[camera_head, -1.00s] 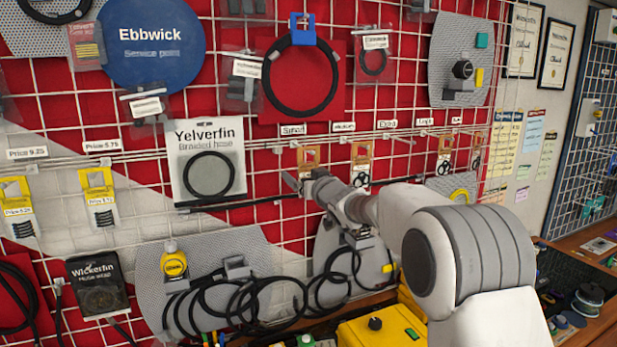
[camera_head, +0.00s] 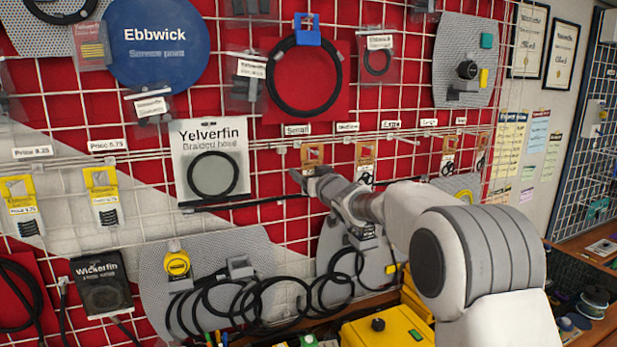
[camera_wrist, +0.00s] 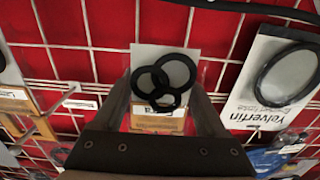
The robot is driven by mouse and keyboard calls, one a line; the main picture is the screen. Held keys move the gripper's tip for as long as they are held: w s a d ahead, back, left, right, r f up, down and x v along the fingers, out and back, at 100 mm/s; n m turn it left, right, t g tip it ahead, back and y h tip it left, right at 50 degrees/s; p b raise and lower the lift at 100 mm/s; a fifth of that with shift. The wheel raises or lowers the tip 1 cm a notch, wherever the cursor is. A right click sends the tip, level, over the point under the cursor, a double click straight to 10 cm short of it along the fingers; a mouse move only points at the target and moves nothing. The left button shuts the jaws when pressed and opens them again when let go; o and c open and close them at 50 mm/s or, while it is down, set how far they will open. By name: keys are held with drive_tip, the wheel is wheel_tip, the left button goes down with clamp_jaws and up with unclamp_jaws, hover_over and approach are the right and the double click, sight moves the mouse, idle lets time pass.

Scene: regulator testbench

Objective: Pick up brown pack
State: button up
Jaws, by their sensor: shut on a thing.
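A brown pack (camera_head: 312,152) hangs at the left end of a row of similar packs, on the red grid wall by the "Small" label. In the wrist view this pack (camera_wrist: 157,124) has a brown card header and a clear, pale part with three black rings. My gripper (camera_head: 304,175) is at the lower part of the pack, partly hiding it in the head view. In the wrist view my gripper (camera_wrist: 160,80) has one finger at each side of the pack and is shut on it. The pack still appears to be at its hook.
Other brown packs (camera_head: 365,158) hang to the right on the same rail. A Yelverfin hose pack (camera_head: 211,165) hangs close to the left. Black coiled hose (camera_head: 250,300) and a yellow case (camera_head: 385,333) lie below my arm.

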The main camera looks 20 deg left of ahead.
drive_tip(key=shift+r, duration=0.55)
drive_tip(key=b+v, duration=0.4)
drive_tip(key=v, duration=1.4)
drive_tip(key=shift+f+b, duration=0.15)
drive_tip(key=shift+b, duration=0.15)
